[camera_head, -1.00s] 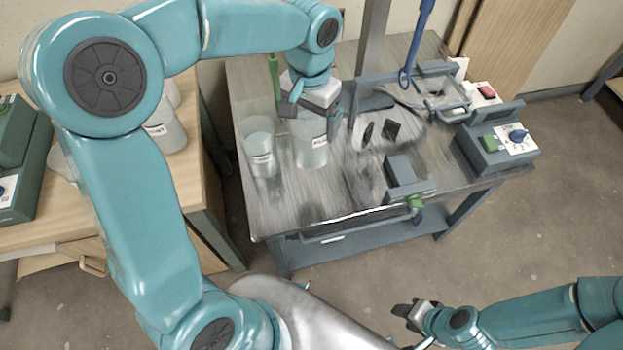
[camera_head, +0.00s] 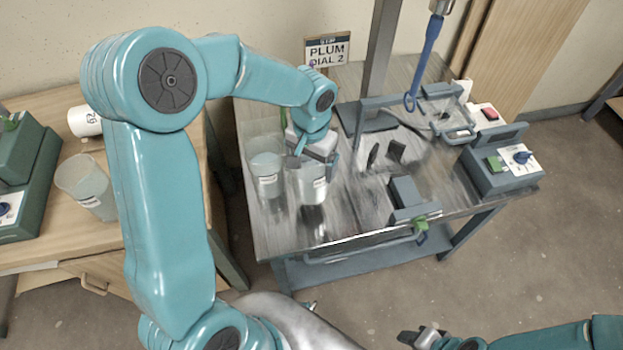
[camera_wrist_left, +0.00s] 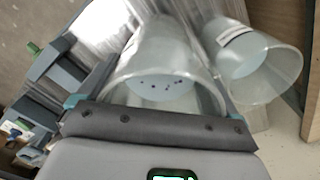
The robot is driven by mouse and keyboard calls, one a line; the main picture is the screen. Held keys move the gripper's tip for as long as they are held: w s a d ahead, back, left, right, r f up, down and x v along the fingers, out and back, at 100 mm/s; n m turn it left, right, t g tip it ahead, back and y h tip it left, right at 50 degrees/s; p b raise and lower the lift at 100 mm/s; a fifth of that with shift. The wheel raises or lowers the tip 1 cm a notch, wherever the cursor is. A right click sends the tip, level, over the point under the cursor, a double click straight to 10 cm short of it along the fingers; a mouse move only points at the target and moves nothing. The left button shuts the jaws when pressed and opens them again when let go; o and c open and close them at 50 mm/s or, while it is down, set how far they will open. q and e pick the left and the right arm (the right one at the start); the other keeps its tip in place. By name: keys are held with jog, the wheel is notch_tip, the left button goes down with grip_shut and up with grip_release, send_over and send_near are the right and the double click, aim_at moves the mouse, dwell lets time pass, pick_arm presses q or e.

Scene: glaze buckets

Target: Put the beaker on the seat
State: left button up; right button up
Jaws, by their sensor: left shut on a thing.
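My left gripper (camera_head: 318,160) is shut on a clear, pale beaker (camera_head: 313,188) with a white label, near the left front of the work table. The held beaker also shows in the left wrist view (camera_wrist_left: 160,75), its mouth towards the camera and dark specks visible inside. I cannot tell whether its base touches the table. The likely seat is the spot with two dark upright pads (camera_head: 396,150) under the blue stirrer, right of the beaker. My right gripper (camera_head: 412,338) is low at the right, away from the table; its jaw opening is unclear.
A second beaker (camera_head: 266,178) stands close left of the held one. A blue stirrer (camera_head: 425,65) hangs over the table. A clamp with a green knob (camera_head: 410,200) sits in front of the pads. A control box (camera_head: 503,165) is at right. A sign (camera_head: 327,49) reads PLUM DIAL 2.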

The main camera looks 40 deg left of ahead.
pick_arm(q)
notch_tip(320, 180, down, 7)
jog(key=shift+w+r, duration=0.15)
dwell(0.4)
jog(key=o, duration=1.4)
